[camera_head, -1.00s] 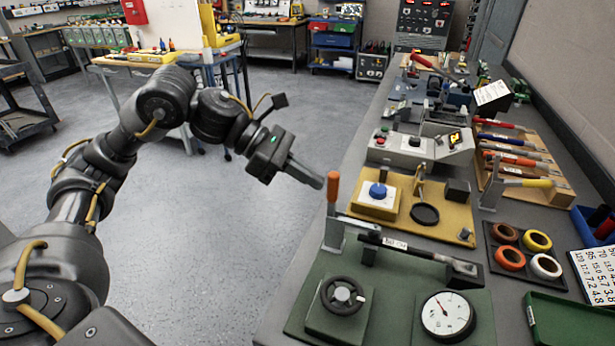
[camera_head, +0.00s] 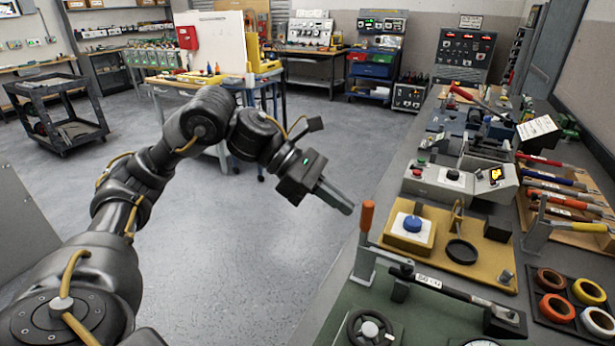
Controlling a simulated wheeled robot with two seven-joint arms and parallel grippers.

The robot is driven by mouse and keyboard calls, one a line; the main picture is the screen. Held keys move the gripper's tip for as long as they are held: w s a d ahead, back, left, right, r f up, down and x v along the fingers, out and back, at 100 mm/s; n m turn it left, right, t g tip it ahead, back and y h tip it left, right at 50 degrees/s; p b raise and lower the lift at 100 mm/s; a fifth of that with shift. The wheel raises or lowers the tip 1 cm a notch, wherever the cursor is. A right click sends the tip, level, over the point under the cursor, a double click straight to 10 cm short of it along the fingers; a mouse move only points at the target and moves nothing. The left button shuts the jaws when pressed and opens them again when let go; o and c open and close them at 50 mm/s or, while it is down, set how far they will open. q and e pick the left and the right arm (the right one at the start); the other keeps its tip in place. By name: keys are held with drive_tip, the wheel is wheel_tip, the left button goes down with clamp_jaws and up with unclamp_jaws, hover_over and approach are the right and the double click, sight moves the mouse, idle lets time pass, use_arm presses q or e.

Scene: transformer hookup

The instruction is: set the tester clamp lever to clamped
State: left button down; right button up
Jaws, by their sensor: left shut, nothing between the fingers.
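A lever with an orange handle (camera_head: 366,216) stands upright at the left end of the green-based tester (camera_head: 345,300). Its metal bracket (camera_head: 364,265) sits at the tester's back left. A dark bar with a white label (camera_head: 430,282) runs from near the bracket to a dark block (camera_head: 505,322) on the right. The handwheel (camera_head: 371,330) is partly cut off by the lower edge. My left gripper (camera_head: 347,206) is shut and empty, with its fingertips just left of the orange handle in the picture. A small gap of floor shows between them. My right gripper is out of view.
Behind the tester is a yellow board with a blue button (camera_head: 413,223) and a black ring (camera_head: 462,252). A grey control box (camera_head: 460,180) stands farther back. Tape rolls (camera_head: 589,291) and colored-handled tools (camera_head: 560,185) lie right. Open floor (camera_head: 230,270) is left of the bench.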

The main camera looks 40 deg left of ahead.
use_arm(q)
drive_tip(key=b+v, duration=0.1)
drive_tip(key=v, duration=1.1)
drive_tip(key=shift+s+a, duration=0.15)
drive_tip(key=shift+s, duration=0.05)
